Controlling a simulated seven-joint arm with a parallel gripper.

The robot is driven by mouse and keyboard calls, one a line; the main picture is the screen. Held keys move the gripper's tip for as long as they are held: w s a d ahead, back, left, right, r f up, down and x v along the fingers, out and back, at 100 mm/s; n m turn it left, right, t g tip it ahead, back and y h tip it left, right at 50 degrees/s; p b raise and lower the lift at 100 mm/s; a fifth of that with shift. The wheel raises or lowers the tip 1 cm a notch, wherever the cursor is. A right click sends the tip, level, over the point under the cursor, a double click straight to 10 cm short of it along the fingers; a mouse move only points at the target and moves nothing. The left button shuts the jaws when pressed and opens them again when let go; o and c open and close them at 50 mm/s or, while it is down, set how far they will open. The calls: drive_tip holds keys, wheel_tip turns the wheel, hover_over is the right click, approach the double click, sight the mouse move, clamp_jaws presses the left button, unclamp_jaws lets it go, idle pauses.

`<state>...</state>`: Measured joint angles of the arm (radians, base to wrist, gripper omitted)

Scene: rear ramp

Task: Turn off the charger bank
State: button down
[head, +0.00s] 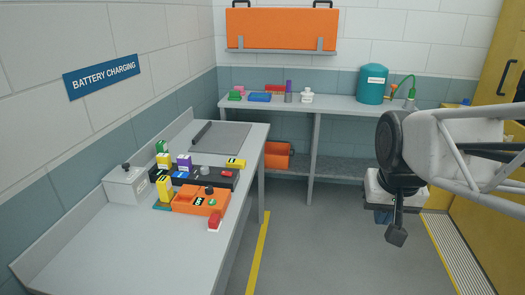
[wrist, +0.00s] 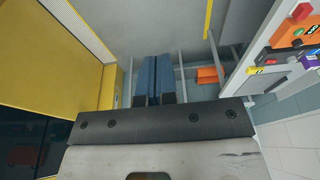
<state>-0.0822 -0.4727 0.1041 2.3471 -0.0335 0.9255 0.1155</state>
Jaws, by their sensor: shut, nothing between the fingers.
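An orange charger unit (head: 200,201) sits on the left bench with a battery slot, a green-marked part and a dark knob on top. Behind it lies a long black bank (head: 210,177) with a red switch (head: 226,174) near its right end. I cannot tell which one is the charger bank, or the switch's position. The orange unit shows in the wrist view (wrist: 288,30) at the upper right. My gripper (head: 384,215) hangs over the floor, right of the bench and well apart from it. Its blue fingers (wrist: 153,80) are together and empty.
Yellow and purple batteries, a red-topped button (head: 215,222) and a grey box with a dark knob (head: 126,185) crowd the left bench (head: 95,235). A teal drum (head: 372,84) stands on the back bench. Floor between bench and arm is clear.

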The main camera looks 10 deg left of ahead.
drive_tip(key=w+a+r, duration=0.1)
drive_tip(key=w+a, duration=0.3)
drive_tip(key=w, duration=0.3)
drive_tip(key=w+a+r, duration=0.1)
drive_tip(key=w+a, duration=0.2)
drive_tip(key=w, duration=0.4)
hover_over(224, 172)
drive_tip(key=s+d, duration=0.1)
drive_tip(key=s, duration=0.3)
drive_tip(key=s+f+x, duration=0.1)
drive_tip(key=s+x, duration=0.2)
drive_tip(key=x, duration=0.9)
drive_tip(key=shift+w+d+f+t+y, duration=0.1)
drive_tip(key=shift+w+t+y, duration=0.05)
drive_tip(key=shift+t+y, duration=0.15)
drive_tip(key=shift+f, duration=0.1)
drive_tip(key=x, duration=0.8)
drive_tip(key=s+x, duration=0.1)
drive_tip(key=x, duration=0.3)
drive_tip(key=shift+w+f, duration=0.15)
drive_tip(key=shift+f, duration=0.8)
